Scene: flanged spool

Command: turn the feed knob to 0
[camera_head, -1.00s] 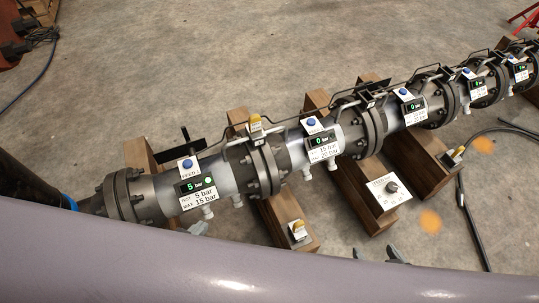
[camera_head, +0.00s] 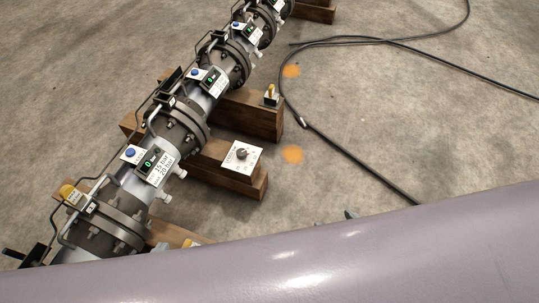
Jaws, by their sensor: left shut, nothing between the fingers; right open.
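The feed knob (camera_head: 241,155) is a small dark round knob on a white plate (camera_head: 232,163) with printed marks. The plate lies on the end of a wooden block right of the pipe. The knob's pointer and the numbers are too small to read. The tip of a grey gripper (camera_head: 350,214), which looks like my right one, just shows over a large purple-grey curved shape. It is below and right of the knob, well apart from it. Most of it is hidden. My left gripper is not visible.
A flanged pipe (camera_head: 134,182) with green displays runs from lower left to the top on wooden blocks. A yellow switch (camera_head: 271,92) sits on another block. A black cable (camera_head: 345,150) lies on the floor at right. The purple-grey shape (camera_head: 300,258) fills the bottom.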

